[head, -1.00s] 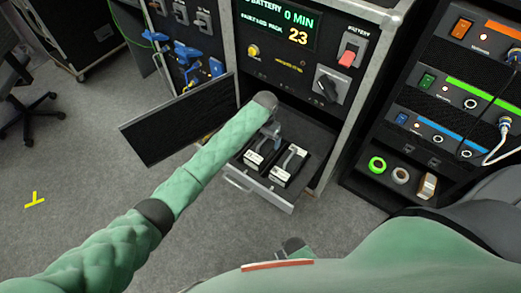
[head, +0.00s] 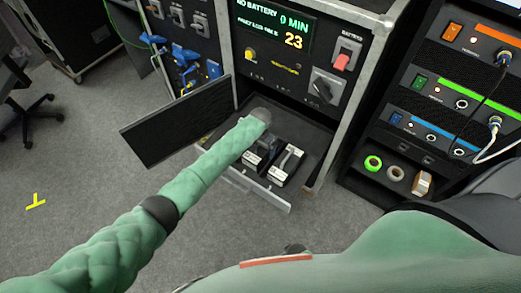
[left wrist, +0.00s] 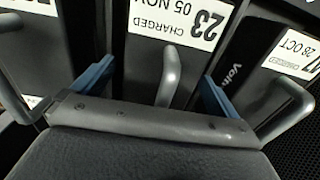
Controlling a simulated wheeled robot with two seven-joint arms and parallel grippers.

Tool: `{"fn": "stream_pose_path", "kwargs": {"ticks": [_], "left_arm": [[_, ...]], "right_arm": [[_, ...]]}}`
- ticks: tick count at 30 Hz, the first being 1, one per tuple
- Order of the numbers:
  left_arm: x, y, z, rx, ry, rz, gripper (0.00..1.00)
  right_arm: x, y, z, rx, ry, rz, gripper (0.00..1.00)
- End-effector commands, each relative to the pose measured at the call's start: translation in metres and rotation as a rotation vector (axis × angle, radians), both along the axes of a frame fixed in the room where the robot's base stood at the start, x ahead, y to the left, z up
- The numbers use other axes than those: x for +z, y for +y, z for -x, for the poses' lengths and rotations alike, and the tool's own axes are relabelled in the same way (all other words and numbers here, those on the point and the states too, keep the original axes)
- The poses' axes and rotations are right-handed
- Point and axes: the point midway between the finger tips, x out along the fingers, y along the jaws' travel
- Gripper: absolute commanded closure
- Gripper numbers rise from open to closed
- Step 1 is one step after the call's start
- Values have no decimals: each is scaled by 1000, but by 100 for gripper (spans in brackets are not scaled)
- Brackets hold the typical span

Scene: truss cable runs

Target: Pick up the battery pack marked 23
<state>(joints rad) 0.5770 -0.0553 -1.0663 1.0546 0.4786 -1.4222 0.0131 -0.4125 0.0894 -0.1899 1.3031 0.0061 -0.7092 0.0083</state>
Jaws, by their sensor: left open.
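The battery pack marked 23 (left wrist: 184,22) is in the middle of the left wrist view, with a white label reading "charged 05 Nov" and a grey loop handle (left wrist: 168,76). My left gripper (left wrist: 156,72) is open, its two blue fingers on either side of that handle, apart from it. I cannot tell how deep the fingers sit. In the head view the gripper is mostly hidden behind my left wrist, over the left visible pack (head: 251,159) in the open drawer (head: 262,190). My right gripper is not in view.
Another pack (left wrist: 292,55), dated 28 Oct, is at right in the wrist view. A third pack (left wrist: 28,52) is at left. An open black door (head: 175,122) stands left of the drawer. The cabinet screen (head: 275,28) shows 23.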

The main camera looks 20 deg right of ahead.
Motion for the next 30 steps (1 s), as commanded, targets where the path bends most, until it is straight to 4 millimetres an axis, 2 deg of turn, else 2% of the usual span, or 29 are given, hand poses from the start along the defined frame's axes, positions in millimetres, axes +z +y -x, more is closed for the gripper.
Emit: {"fn": "stream_pose_path", "kwargs": {"ticks": [6,7,20,30], "left_arm": [[-1,0,0,0,0,0,2],[-1,0,0,0,0,0,6],[-1,0,0,-1,0,0,89],[6,-2,-1,-1,-2,3,89]], "right_arm": [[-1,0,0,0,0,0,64],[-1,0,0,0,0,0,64],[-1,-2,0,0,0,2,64],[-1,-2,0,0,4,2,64]]}}
